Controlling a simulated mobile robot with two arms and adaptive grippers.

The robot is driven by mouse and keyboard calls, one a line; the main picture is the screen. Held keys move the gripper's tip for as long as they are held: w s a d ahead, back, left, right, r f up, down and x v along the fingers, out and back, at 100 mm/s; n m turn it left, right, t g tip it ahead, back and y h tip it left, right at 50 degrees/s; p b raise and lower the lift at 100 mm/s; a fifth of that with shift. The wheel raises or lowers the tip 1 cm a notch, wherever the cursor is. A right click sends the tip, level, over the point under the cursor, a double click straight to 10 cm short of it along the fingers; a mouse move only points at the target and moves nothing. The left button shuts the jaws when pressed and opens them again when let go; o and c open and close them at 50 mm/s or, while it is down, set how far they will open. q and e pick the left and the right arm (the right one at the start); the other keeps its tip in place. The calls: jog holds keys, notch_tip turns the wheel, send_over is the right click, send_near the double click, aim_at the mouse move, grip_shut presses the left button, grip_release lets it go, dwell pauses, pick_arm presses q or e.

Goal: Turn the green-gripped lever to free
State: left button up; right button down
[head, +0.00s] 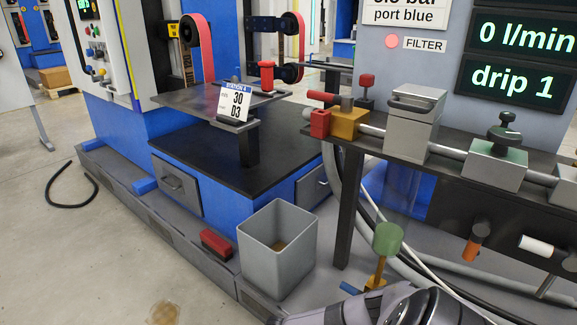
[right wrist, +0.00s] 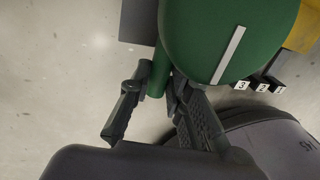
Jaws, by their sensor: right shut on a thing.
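In the right wrist view a slim green grip (right wrist: 158,76) stands between the fingers of my right gripper (right wrist: 157,92), which is shut on it. The grip is beside a large rounded green body with a white stripe (right wrist: 228,55), which fills the upper middle. Where the grip joins its lever is hidden. In the head view a green cylinder (head: 387,238) stands on a yellow stem low at the right. I cannot tell whether it is one of the green things in the wrist view. The right gripper's fingers do not show in the head view, and my left gripper is in neither view.
An orange-gripped lever (head: 474,241) and a white-gripped lever (head: 537,245) hang under the bench at the right. A grey bin (head: 278,268) stands left of the green cylinder. Small numbered black blocks (right wrist: 262,84) sit close right of the gripper.

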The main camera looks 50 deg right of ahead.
jog(key=shift+a, duration=0.1)
jog(key=c, duration=1.5)
grip_release()
jog(key=shift+r, duration=0.1)
jog(key=r, duration=0.4)
jog(key=w+r, duration=0.1)
jog(key=r, duration=0.2)
jog(key=w+r, duration=0.1)
jog(key=r, duration=0.3)
jog(key=shift+w+r, duration=0.15)
jog(key=shift+r, duration=0.2)
